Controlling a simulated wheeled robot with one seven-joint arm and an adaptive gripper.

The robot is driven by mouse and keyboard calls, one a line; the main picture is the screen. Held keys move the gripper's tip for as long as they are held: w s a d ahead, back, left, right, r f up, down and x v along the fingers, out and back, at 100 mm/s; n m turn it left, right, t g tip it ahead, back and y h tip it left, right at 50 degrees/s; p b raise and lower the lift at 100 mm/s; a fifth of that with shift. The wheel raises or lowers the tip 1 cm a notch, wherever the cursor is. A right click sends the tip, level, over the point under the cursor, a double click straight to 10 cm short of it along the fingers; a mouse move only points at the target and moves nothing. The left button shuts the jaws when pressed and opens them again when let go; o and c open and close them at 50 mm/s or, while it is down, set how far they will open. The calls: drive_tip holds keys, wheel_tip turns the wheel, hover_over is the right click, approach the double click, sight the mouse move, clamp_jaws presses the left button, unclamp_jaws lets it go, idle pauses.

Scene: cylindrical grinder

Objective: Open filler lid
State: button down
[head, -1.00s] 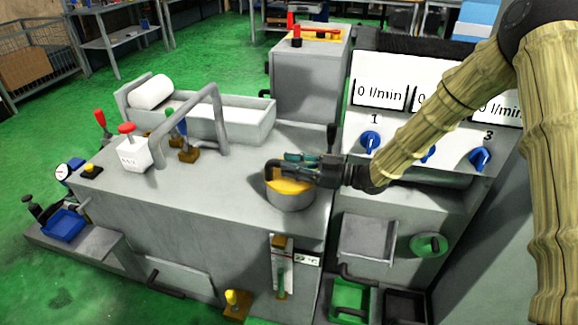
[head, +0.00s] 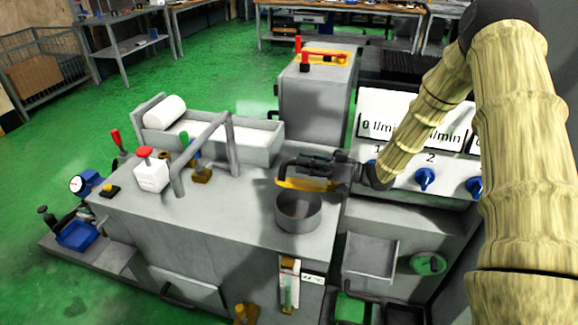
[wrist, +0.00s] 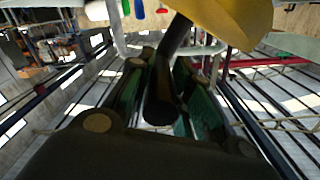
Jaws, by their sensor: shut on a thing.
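The filler lid (head: 300,184) is yellow and sits raised above the far rim of the round grey filler neck (head: 298,214), whose dark opening shows. I cannot tell whether the lid still touches the neck at the back. My gripper (head: 295,167) is shut on the lid's dark handle just above the lid. In the wrist view the black handle (wrist: 163,95) stands between my green-padded fingers, and the yellow lid (wrist: 235,18) fills the upper right. The fingers partly hide the lid in the head view.
The neck stands on a grey tank top (head: 240,215). A bent grey pipe (head: 205,150) and a white box with a red button (head: 150,172) stand to the left. A panel with blue knobs (head: 426,179) is close on the right. A sight gauge (head: 289,287) is below.

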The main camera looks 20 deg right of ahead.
drive_tip(key=shift+w+d+r, duration=0.45)
drive_tip(key=shift+w+d, duration=0.05)
drive_tip(key=shift+w, duration=0.15)
drive_tip(key=c, duration=1.3)
unclamp_jaws()
drive_tip(key=shift+f, duration=0.15)
drive_tip(key=shift+o, duration=0.2)
drive_tip(key=shift+s+a, duration=0.1)
drive_tip(key=shift+s, duration=0.05)
drive_tip(key=v, duration=1.2)
